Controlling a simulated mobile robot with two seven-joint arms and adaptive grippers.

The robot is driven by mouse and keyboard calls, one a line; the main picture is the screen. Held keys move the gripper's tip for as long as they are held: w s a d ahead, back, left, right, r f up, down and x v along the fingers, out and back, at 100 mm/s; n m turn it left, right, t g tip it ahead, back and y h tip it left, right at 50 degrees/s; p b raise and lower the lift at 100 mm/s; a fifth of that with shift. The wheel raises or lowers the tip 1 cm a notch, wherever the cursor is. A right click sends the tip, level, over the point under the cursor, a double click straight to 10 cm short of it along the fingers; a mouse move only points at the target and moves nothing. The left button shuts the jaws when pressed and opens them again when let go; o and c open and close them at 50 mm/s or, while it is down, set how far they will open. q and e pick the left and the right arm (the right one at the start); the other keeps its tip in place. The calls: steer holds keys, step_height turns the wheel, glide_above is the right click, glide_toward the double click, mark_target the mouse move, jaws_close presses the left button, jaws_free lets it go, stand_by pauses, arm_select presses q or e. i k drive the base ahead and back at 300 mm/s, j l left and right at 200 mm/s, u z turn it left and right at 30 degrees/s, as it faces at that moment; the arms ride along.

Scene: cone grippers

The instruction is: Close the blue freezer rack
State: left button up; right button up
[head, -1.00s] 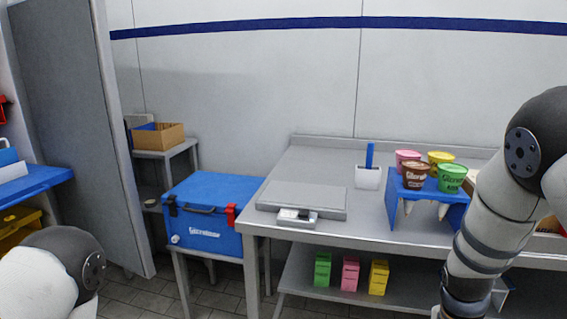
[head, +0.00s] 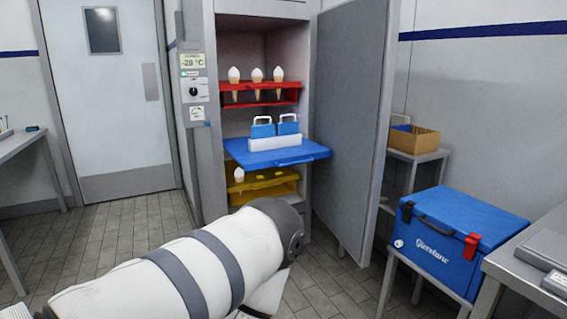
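The blue freezer rack (head: 318,152) is pulled out of the open freezer cabinet (head: 260,45) and juts past its front, between the red rack above and the yellow rack below. A white holder (head: 275,143) with two blue, white-edged items (head: 263,128) stands on it. A handle shows on its front edge. The freezer door (head: 350,110) stands open to the right. One of my arms crosses the lower middle, below and in front of the racks; its gripper is out of view. My other gripper is not in view either.
The red rack (head: 289,96) holds three white-topped cones; the yellow rack (head: 270,190) holds one. A blue cooler (head: 462,235) on a stand and a cardboard box (head: 415,141) on a shelf are at right. Open tiled floor (head: 130,240) lies at left.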

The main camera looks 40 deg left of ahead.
mark_target(285, 151)
steer(key=u, duration=1.1)
